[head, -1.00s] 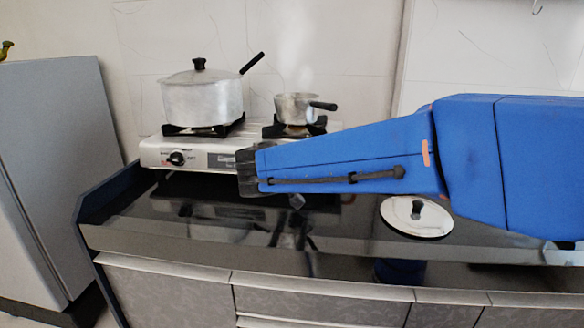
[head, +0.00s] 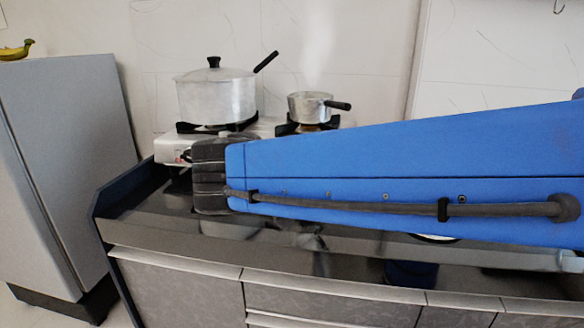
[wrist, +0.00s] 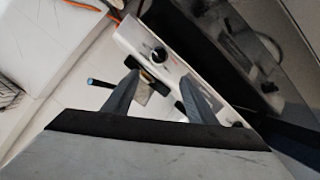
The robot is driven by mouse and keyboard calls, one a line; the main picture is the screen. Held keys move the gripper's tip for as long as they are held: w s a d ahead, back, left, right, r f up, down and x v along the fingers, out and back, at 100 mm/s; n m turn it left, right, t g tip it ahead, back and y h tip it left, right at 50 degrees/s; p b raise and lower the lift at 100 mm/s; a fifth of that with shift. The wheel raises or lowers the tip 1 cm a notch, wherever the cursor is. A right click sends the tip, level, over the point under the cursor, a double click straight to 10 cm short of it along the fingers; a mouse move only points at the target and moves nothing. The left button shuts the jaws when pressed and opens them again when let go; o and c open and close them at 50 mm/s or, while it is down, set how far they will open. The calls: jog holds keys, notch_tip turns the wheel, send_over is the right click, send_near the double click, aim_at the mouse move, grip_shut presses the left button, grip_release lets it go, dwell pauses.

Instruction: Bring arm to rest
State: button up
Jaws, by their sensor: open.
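My blue arm (head: 400,165) stretches across the head view from the right edge to in front of the stove. Its dark grey end (head: 209,178) hides part of the stove front; my fingers do not show there. In the wrist view my gripper (wrist: 160,85) shows two grey fingers spread apart with nothing held between them. The white stove front with its black knob (wrist: 158,54) lies beyond the fingertips.
A large lidded pot (head: 217,98) and a small pot (head: 309,107) stand on the stove (head: 172,149). A lid (head: 435,239) on the dark counter (head: 140,208) is mostly hidden by my arm. A grey fridge-like cabinet (head: 65,150) stands left.

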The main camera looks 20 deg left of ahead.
jog(key=shift+s+r, duration=0.15)
jog(key=shift+s, duration=0.3)
jog(key=shift+d, duration=0.1)
jog(key=w+d+f+m+g+h, duration=0.1)
jog(key=d+f+g, duration=0.1)
jog(key=d, duration=0.9)
jog(key=w+d+f+m+g+h, duration=0.1)
jog(key=w+d+f, duration=0.1)
jog(key=d, duration=1)
jog(key=w+d+f+m+g+h, duration=0.1)
jog(key=d+f, duration=0.3)
jog(key=d, duration=0.8)
jog(key=shift+w+m+g+h, duration=0.4)
jog(key=shift+w+g+h, duration=0.2)
jog(key=shift+w+g, duration=0.15)
jog(key=s+d+f+m+g, duration=0.1)
jog(key=s+d+f, duration=0.25)
jog(key=d, duration=0.35)
jog(key=s+d+f+m+g, duration=0.1)
jog(key=s+d+f+g, duration=0.1)
jog(key=s+d, duration=0.3)
jog(key=s+d+f+m+y, duration=0.2)
jog(key=s+d+f, duration=0.5)
jog(key=s, duration=0.3)
jog(key=shift+s+d+f+m+y, duration=0.2)
jog(key=shift+f+m+y, duration=0.1)
jog(key=shift+y, duration=0.1)
